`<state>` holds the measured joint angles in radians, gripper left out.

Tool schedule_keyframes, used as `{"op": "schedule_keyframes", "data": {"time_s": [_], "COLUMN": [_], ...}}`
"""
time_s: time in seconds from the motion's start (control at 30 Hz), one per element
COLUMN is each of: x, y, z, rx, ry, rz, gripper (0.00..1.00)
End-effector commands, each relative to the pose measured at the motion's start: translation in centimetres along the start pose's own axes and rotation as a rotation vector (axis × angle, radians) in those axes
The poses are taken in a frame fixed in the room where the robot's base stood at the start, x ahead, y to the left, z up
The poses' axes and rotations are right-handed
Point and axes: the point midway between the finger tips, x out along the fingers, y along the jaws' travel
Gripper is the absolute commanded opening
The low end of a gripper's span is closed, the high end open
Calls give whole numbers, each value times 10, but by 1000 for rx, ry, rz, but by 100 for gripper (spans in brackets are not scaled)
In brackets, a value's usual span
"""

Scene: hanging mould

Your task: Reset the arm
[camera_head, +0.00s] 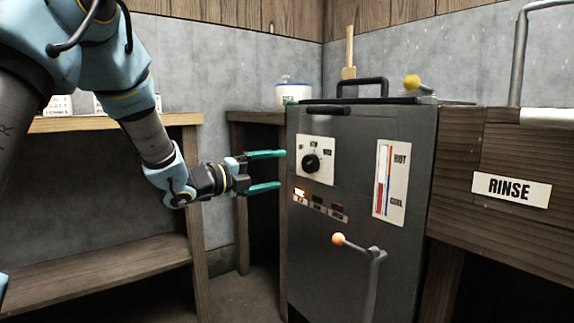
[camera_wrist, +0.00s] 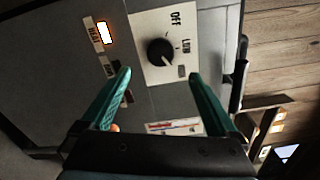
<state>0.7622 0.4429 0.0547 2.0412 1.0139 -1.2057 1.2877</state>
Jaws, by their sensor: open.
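My gripper (camera_head: 265,171) has two green fingers and is open and empty. In the head view it points right at the front of a dark grey machine (camera_head: 330,240), close to its control panel. In the wrist view the gripper (camera_wrist: 158,85) has the black knob (camera_wrist: 160,51) between and beyond its fingertips; the fingers appear apart from it. The knob sits on a white dial plate marked "Off" and "Low", and it also shows in the head view (camera_head: 311,163). A lit indicator (camera_wrist: 104,33) glows beside the dial; it shows below the dial in the head view (camera_head: 300,192).
A lever with an orange ball (camera_head: 338,239) sticks out of the machine's lower front. A hot/cool gauge (camera_head: 390,180) is on its right. A black handle (camera_head: 362,88) and a yellow ball knob (camera_head: 411,82) are on top. Wooden shelves (camera_head: 100,270) stand left; a "RINSE" bench (camera_head: 510,188) adjoins right.

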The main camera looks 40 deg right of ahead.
Motion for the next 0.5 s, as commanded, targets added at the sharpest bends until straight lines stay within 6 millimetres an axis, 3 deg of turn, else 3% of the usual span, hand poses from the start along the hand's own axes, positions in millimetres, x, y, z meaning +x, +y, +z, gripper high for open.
{"op": "schedule_keyframes", "data": {"time_s": [0.5], "x": [-8], "y": [0], "z": [0], "rx": [0], "ry": [1], "rz": [0], "gripper": [94]}}
